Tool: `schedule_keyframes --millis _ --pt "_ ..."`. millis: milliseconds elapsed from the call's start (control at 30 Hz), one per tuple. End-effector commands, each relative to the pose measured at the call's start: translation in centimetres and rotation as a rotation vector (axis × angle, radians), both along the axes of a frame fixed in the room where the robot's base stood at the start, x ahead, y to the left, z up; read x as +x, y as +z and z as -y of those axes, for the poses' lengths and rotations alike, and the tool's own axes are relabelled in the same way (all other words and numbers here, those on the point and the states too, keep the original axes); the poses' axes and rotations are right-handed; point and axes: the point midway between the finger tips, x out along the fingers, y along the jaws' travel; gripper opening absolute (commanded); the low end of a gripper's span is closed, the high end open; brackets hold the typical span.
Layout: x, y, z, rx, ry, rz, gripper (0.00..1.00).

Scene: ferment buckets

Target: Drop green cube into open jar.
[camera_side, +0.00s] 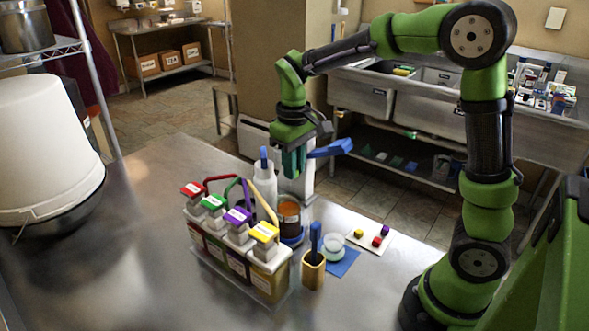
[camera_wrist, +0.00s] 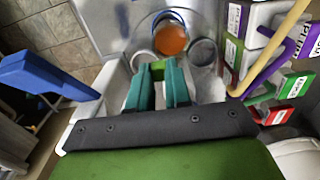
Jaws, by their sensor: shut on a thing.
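My gripper (camera_side: 294,160) is above the table's far edge, pointing down. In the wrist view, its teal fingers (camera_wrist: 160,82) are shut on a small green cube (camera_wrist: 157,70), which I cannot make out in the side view. A round jar with amber contents (camera_side: 289,212) stands on a blue base below my gripper. In the wrist view, its orange round top (camera_wrist: 172,40) lies just beyond the fingertips. A small clear glass vessel (camera_side: 334,247) stands on a blue mat. I cannot tell for sure which of the two is the open jar.
Labelled buckets with coloured lids (camera_side: 238,232) stand left of the jar. A blue-capped white bottle (camera_side: 264,188) is close behind. A gold cup (camera_side: 313,270) holds a blue-handled tool. A pale card (camera_side: 371,240) holds small yellow, red and purple cubes.

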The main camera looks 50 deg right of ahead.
Motion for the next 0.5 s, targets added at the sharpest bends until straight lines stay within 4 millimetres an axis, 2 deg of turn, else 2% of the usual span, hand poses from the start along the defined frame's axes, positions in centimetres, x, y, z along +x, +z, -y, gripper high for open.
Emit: schedule_keyframes --millis 300,333,500 --pt "0.00 -0.31 0.00 0.000 0.000 0.000 0.00" --pt "0.00 -0.31 0.00 0.000 0.000 0.000 0.20" --pt "0.00 -0.29 0.00 0.000 0.000 0.000 0.46"
